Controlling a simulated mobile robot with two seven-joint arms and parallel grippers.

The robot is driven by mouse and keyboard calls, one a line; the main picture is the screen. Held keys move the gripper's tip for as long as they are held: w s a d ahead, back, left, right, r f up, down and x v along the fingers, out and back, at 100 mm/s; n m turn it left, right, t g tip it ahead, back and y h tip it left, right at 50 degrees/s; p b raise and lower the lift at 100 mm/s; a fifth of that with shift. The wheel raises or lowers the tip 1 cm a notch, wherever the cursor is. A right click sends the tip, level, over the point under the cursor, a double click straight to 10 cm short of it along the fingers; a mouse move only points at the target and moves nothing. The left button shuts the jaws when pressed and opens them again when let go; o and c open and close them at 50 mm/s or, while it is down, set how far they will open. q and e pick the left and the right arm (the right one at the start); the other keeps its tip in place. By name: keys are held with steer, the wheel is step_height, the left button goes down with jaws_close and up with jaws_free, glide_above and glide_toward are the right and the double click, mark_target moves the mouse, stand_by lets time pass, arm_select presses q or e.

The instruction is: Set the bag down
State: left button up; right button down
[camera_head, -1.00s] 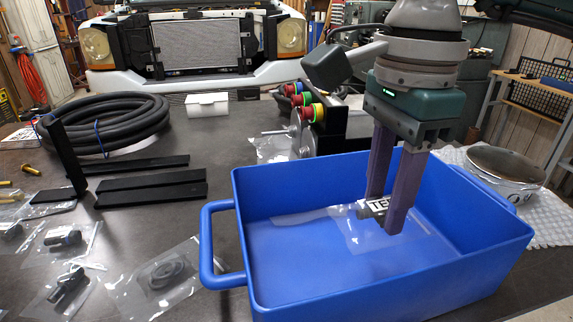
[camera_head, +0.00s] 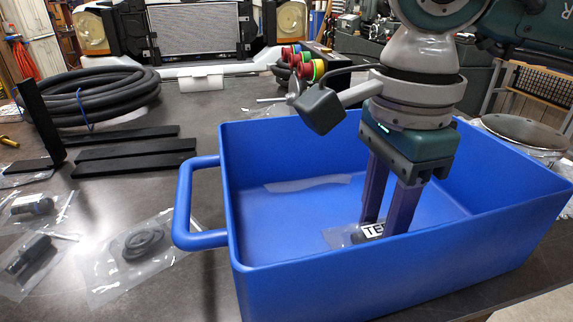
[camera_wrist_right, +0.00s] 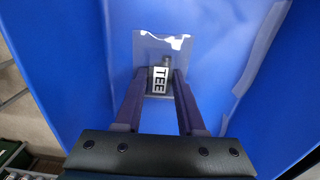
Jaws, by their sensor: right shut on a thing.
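The bag (camera_head: 345,236) is clear plastic with a dark part and a white label with black letters, "TEE" in the wrist view. My right gripper (camera_head: 385,226) is shut on it, low inside the blue crate (camera_head: 350,277), near the front wall. In the right wrist view the bag (camera_wrist_right: 161,47) stretches out beyond the fingertips (camera_wrist_right: 160,76), with the label between them. I cannot tell whether the bag touches the crate floor. Another clear bag (camera_head: 307,184) lies flat on the crate floor farther back. My left gripper is not in view.
Several bagged parts lie left of the crate, including a coiled hose bag (camera_head: 142,248). Black bars (camera_head: 135,155), a large black hose coil (camera_head: 90,95) and a fixture with coloured knobs (camera_head: 305,68) stand behind. The crate handle (camera_head: 184,205) sticks out left.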

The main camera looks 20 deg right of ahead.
mark_target(379, 229)
steer(key=c, duration=0.5)
jaws_free()
step_height(379, 229, up, 12)
steer(key=shift+p, duration=0.3)
steer(key=shift+r, duration=0.1)
